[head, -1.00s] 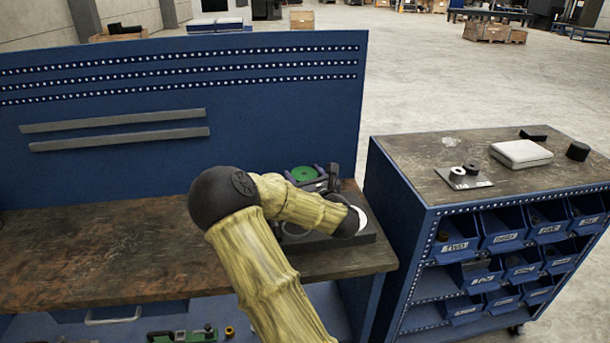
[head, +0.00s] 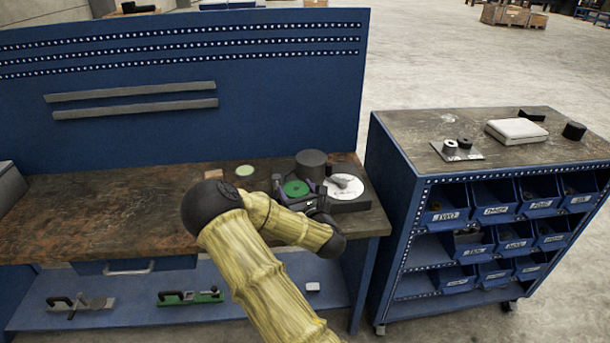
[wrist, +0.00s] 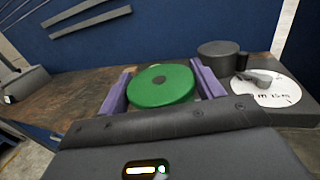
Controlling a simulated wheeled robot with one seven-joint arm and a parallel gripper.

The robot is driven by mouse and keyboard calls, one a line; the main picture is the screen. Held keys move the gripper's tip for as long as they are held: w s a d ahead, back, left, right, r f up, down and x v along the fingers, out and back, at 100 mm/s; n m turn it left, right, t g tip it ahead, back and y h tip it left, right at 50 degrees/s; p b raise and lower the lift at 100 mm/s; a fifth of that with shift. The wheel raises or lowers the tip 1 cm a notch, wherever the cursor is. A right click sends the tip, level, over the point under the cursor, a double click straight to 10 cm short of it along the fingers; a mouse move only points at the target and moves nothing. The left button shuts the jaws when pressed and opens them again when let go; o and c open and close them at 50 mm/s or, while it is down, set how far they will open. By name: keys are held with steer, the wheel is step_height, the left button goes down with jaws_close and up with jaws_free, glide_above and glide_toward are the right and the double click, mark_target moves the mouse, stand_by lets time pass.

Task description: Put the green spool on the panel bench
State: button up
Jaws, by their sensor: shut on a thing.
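In the head view the green spool (head: 295,188) and my gripper (head: 297,192) are over the right part of the panel bench (head: 110,212), a brown worn top with a blue perforated back panel. I cannot tell whether the spool touches the top. My forearm hides part of the bench.
A dark block with a white round dial (head: 345,186) is just right of the gripper. A dark cylinder (head: 312,164) stands behind it. A pale green disc (head: 245,170) and a small brown block (head: 213,174) lie to the left. The bench's left-middle top is clear.

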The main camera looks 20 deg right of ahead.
steer(key=s+a+f+b, duration=0.1)
steer(key=a+f+b, duration=0.2)
steer(key=f, duration=0.8)
steer(key=s+a+f+b, duration=0.2)
steer(key=a+f, duration=0.3)
steer(key=f, duration=0.5)
steer(key=s+a+f+b, duration=0.2)
steer(key=f+b, duration=0.3)
steer(key=f, duration=0.6)
steer(key=shift+a+f, duration=0.35)
steer(key=shift+a, duration=0.55)
